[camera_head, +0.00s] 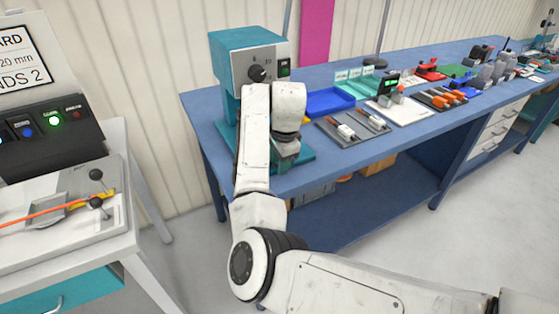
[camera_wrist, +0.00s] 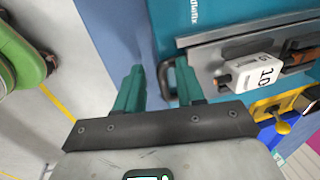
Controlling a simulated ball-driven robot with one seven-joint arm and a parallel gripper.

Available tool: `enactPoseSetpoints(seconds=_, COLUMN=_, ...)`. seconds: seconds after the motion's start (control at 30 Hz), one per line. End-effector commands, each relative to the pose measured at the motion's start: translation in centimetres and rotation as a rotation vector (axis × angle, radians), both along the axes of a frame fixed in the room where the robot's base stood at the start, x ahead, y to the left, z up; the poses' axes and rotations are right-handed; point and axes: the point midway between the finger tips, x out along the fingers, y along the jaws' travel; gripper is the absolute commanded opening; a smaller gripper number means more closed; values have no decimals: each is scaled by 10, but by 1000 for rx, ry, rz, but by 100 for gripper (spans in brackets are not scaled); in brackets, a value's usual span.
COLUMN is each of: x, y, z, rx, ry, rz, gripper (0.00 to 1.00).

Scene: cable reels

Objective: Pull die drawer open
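The teal press (camera_head: 240,45) stands on the blue bench, its lower front largely hidden by my arm in the head view. A dark loop handle (camera_wrist: 165,80) is at the slide's left end. My gripper (camera_wrist: 160,70) has its two teal fingers apart, with the handle between them, nearer the right finger. Contact cannot be told. In the head view my gripper (camera_head: 285,150) is low at the press front, partly hidden.
The blue bench (camera_head: 200,110) carries a blue tray (camera_head: 330,102), a dark mat with tools (camera_head: 345,130) and several other items to the right. A grey control station (camera_head: 50,125) stands at left, with a teal drawer (camera_head: 75,288) below. Floor between them is clear.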

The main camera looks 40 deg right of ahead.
Motion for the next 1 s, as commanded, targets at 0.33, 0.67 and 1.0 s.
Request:
enactPoseSetpoints(seconds=0.33, x=0, y=0, z=1, rx=0, ry=0, rz=0, gripper=7)
enactPoseSetpoints(seconds=0.67, x=0, y=0, z=1, rx=0, ry=0, rz=0, gripper=0)
enactPoseSetpoints(seconds=1.0, x=0, y=0, z=1, rx=-1, ry=0, rz=0, gripper=0)
